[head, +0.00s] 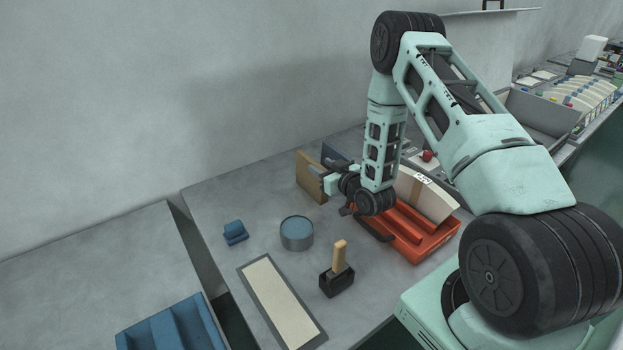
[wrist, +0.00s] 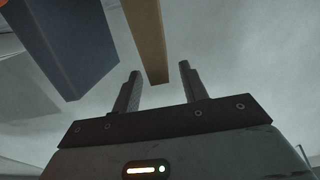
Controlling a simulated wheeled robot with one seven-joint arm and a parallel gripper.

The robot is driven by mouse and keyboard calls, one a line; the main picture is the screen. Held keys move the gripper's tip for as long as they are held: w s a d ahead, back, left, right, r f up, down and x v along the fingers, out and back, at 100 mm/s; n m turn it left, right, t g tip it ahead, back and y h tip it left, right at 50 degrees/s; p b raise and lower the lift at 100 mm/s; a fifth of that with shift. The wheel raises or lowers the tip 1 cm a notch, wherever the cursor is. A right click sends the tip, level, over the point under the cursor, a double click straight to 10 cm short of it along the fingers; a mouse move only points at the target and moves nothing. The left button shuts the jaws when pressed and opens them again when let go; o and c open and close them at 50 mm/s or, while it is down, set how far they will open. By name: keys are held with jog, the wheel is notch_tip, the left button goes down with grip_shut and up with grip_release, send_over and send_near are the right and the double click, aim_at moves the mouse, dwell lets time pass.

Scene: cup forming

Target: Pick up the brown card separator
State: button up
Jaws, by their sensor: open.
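The brown card separator (head: 308,177) stands upright on the bench, left of my gripper in the head view. In the wrist view the separator (wrist: 147,38) shows edge-on as a tan strip, its near end lined up with the gap between the fingers. My gripper (head: 326,182) is at its right side in the head view. In the wrist view my gripper (wrist: 159,70) is open and empty, with one finger on each side of the strip's line. I cannot tell whether the separator reaches in between the fingertips. My gripper hides part of it in the head view.
A dark blue panel (wrist: 66,48) stands close beside the separator. A red tray (head: 428,246) holding a tan box (head: 428,196) is at the right. A round tin (head: 297,234), blue block (head: 235,232), wooden-handled black tool (head: 338,279) and framed cream pad (head: 279,301) lie in front.

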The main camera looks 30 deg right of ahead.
aim_at(317, 165)
jog(key=w, duration=0.2)
jog(key=w+f+p, duration=0.1)
jog(key=w, duration=0.1)
jog(key=shift+w+a, duration=0.1)
jog(key=shift+a, duration=0.05)
jog(key=shift+c, duration=0.2)
grip_shut()
jog(key=shift+r, duration=0.1)
